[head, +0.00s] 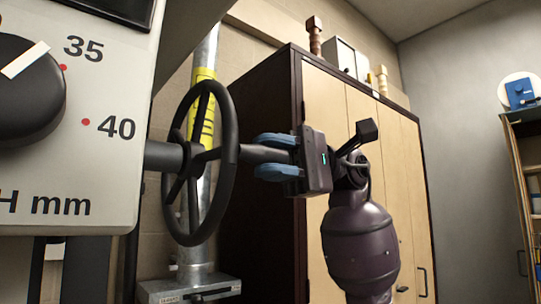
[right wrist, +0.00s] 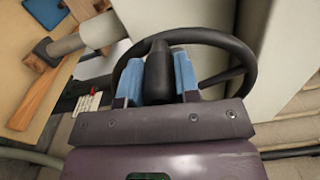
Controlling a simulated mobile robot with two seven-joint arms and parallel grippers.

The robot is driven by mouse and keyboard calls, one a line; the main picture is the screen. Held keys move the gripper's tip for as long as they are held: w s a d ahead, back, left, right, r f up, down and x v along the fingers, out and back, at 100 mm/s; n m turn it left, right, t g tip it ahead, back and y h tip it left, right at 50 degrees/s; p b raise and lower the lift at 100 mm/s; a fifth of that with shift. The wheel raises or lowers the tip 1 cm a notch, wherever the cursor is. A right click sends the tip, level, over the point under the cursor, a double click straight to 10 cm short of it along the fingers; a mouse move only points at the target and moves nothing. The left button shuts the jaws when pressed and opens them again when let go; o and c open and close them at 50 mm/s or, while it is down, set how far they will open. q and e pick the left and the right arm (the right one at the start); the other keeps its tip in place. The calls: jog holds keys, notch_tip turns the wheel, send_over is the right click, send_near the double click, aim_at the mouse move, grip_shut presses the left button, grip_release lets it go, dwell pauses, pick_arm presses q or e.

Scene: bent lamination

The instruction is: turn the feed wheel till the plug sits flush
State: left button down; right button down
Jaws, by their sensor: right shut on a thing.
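The feed wheel (head: 229,192) is a black spoked handwheel on a grey shaft at the right side of the machine. Its dark crank handle (head: 256,153) sticks out to the right from the wheel. My right gripper (head: 270,155) is shut on this handle, with one blue finger above it and one below. In the right wrist view the handle (right wrist: 158,72) stands between the two blue fingers, and the wheel's rim (right wrist: 190,36) curves behind them. I cannot make out the plug in either view. My left gripper is not in view.
The machine's white panel (head: 100,165) with a black dial (head: 28,90) is at the left. A steel column (head: 190,250) stands behind the wheel. A cabinet (head: 315,100) stands behind my right arm. A mallet (right wrist: 50,51) lies at the wrist view's upper left.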

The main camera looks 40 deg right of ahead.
jog(key=c, duration=0.8)
grip_release()
jog(key=shift+w+f, duration=0.15)
jog(key=shift+f, duration=0.15)
jog(key=shift+c, duration=0.2)
jog(key=shift+r, duration=0.1)
jog(key=d, duration=1)
jog(key=shift+s+d, duration=0.35)
jog(key=shift+d, duration=0.05)
